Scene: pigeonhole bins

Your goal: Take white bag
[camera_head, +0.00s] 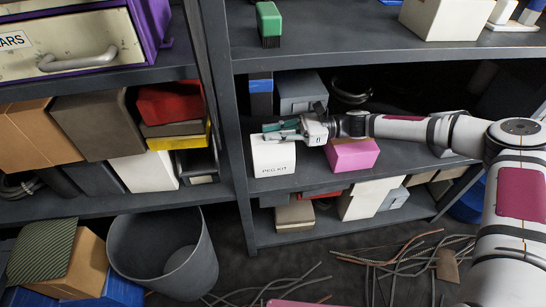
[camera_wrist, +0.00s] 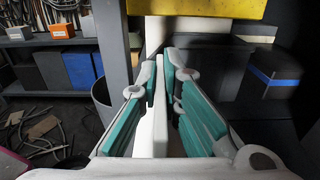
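The white bag (camera_head: 273,160), lettered "PEG KIT", stands upright on the middle shelf. My gripper (camera_head: 280,130) reaches in from the right, at the bag's top, with its teal finger pads pointing left. In the wrist view a thin white strip, which looks like the bag's upper part (camera_wrist: 159,125), lies between the pads of my gripper (camera_wrist: 160,70). The fingertips sit close on both sides of it and appear shut on it. The fingers hide part of the bag's top edge.
A pink box (camera_head: 352,155) stands just right of the bag, below my wrist. A grey box (camera_head: 300,92) is behind. The shelf upright (camera_head: 231,130) is close on the left. A grey bin (camera_head: 165,255) and scattered sticks (camera_head: 400,265) are on the floor.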

